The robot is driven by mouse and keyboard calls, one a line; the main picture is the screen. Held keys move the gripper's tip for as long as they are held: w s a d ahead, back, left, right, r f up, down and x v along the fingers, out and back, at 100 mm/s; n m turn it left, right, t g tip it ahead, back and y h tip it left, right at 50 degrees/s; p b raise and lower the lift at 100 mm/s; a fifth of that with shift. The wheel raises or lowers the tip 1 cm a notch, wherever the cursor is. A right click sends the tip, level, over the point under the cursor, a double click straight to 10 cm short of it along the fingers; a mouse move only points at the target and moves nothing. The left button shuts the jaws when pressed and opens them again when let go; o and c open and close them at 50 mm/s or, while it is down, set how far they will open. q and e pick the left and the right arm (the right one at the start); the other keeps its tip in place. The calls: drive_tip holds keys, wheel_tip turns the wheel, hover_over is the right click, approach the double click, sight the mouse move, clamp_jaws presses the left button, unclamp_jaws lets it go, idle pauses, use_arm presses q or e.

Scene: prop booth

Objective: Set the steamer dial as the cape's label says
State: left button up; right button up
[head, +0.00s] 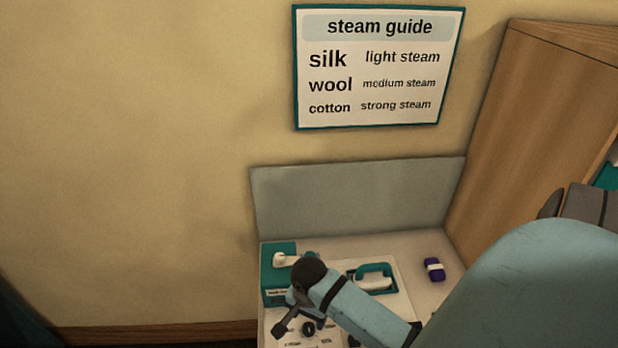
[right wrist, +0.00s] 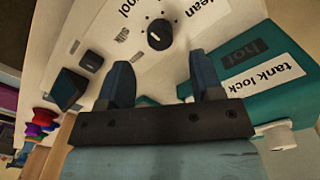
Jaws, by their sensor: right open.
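The steamer's panel lies on the table; a round dark dial (head: 308,328) sits on it below my right gripper (head: 288,316). In the right wrist view the dial (right wrist: 160,35) has a small white mark and dots around it. My right gripper (right wrist: 160,70) is open, its two fingers apart and empty, with the dial just beyond the tips. The steam guide (head: 379,68) on the wall reads silk light steam, wool medium steam, cotton strong steam. I see no cape or cape label. My left gripper is not in view.
A wooden cabinet (head: 520,120) bounds the right.

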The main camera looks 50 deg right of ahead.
sight(309, 326)
wheel_tip(309, 326, up, 8)
idle(0.5)
